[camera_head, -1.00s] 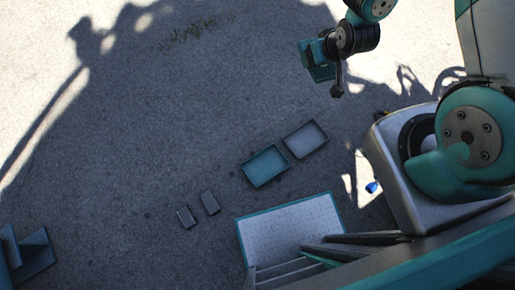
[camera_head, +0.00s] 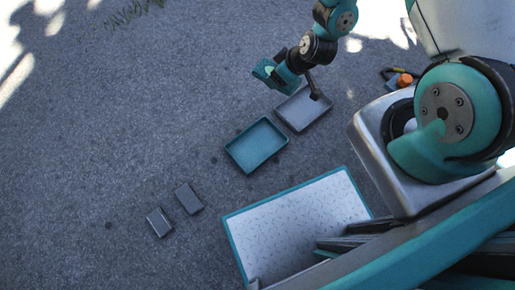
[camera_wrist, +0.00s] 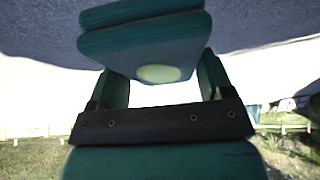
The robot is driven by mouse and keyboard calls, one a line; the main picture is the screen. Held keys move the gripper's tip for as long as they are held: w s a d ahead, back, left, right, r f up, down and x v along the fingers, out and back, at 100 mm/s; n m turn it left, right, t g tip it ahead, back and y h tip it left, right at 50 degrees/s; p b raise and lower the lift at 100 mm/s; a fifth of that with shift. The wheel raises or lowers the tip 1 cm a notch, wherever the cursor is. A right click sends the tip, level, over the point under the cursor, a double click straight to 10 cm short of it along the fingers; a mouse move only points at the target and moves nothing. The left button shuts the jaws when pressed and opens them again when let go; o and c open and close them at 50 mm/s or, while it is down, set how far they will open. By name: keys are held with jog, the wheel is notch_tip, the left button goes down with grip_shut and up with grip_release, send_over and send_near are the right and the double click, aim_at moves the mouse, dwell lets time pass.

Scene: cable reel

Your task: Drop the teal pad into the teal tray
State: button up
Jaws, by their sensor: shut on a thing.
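The teal pad (camera_wrist: 145,45) is held between the two fingers of my gripper (camera_wrist: 160,75) in the wrist view. It is a slab with ribbed edges and a pale round spot on its face. In the head view my gripper (camera_head: 275,73) hangs at upper centre, and the pad is hard to tell apart from the teal fingers. The teal tray (camera_head: 256,146) is an empty, shallow, rectangular tray on the ground, below and slightly left of my gripper in the picture. My gripper's height above the ground cannot be told exactly.
A grey tray (camera_head: 303,108) lies beside the teal tray, partly behind my wrist. Two dark grey blocks (camera_head: 188,199) (camera_head: 159,222) lie on the asphalt at lower left. A small orange object (camera_head: 404,80) is at right.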

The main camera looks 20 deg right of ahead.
jog(key=a+f+n+b, duration=0.1)
jog(key=f+n+b, duration=0.1)
jog(key=f+b, duration=1)
jog(key=a+f+n+g+y+b, duration=0.1)
jog(key=a+f+n+b, duration=0.1)
jog(key=f+b, duration=1)
jog(key=a+f+n+g+y+b, duration=0.1)
jog(key=f+n+b, duration=0.1)
jog(key=f+b, duration=1)
jog(key=shift+s+a+f, duration=0.1)
jog(key=shift+a+f, duration=0.1)
jog(key=shift+f, duration=1.9)
jog(key=shift+s+a+f, duration=0.1)
jog(key=shift+a+f, duration=0.05)
jog(key=shift+f, duration=1.95)
jog(key=o, duration=1)
jog(key=shift+r, duration=0.1)
jog(key=p+v, duration=0.5)
jog(key=v, duration=0.3)
jog(key=p+v, duration=0.4)
jog(key=v, duration=0.5)
jog(key=shift+w+d+r+p, duration=0.15)
jog(key=shift+r+p, duration=0.05)
jog(key=shift+p, duration=0.15)
